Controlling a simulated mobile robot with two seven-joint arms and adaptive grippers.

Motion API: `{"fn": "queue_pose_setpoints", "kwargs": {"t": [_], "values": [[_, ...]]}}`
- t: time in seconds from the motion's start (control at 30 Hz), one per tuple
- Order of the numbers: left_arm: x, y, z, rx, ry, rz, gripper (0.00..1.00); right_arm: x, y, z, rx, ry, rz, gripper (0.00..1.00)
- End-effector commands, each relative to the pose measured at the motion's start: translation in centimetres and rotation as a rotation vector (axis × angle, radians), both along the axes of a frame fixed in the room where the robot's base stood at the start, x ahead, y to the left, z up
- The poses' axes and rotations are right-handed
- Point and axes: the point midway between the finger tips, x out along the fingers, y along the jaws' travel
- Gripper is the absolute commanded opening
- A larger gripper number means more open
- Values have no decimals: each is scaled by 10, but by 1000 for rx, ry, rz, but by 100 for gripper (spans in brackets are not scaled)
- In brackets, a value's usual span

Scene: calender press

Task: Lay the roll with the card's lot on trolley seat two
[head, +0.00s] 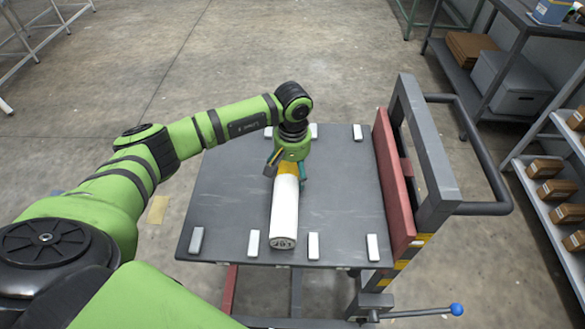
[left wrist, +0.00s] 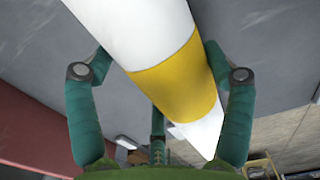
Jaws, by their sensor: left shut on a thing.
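A white roll (head: 284,212) with a yellow band lies lengthwise over the middle of the grey trolley deck (head: 225,195). Its near end, with dark marking I cannot read surely, is between the two middle near blocks (head: 253,243) (head: 313,245). My left gripper (head: 287,170) is shut around the roll at the yellow band, near its far end. The left wrist view shows the green fingers (left wrist: 160,85) on both sides of the yellow band (left wrist: 180,80). I cannot tell whether the roll touches the deck. No seat numbers or card show. My right gripper is not in view.
More white blocks stand along the deck's near edge (head: 197,240) and far edge (head: 357,132). A red panel (head: 393,180) and grey handle frame (head: 425,150) rise at the right. A blue-knobbed lever (head: 456,309) sticks out below. Shelves with boxes (head: 510,82) stand further right.

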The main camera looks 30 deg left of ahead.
Motion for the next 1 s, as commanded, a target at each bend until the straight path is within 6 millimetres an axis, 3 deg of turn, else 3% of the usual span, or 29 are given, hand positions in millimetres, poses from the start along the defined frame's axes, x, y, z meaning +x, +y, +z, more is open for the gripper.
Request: {"fn": "queue_pose_setpoints", "kwargs": {"t": [0.13,0.53,0.57,0.6,1.0], "values": [[1,0,-12,-1,-2,2,30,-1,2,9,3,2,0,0],[1,0,-19,-1,-5,1,30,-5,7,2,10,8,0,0],[1,0,-18,0,-2,1,93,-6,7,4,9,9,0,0],[1,0,-18,0,-2,1,100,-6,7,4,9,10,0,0],[1,0,-15,0,-1,1,100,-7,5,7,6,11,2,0]]}}
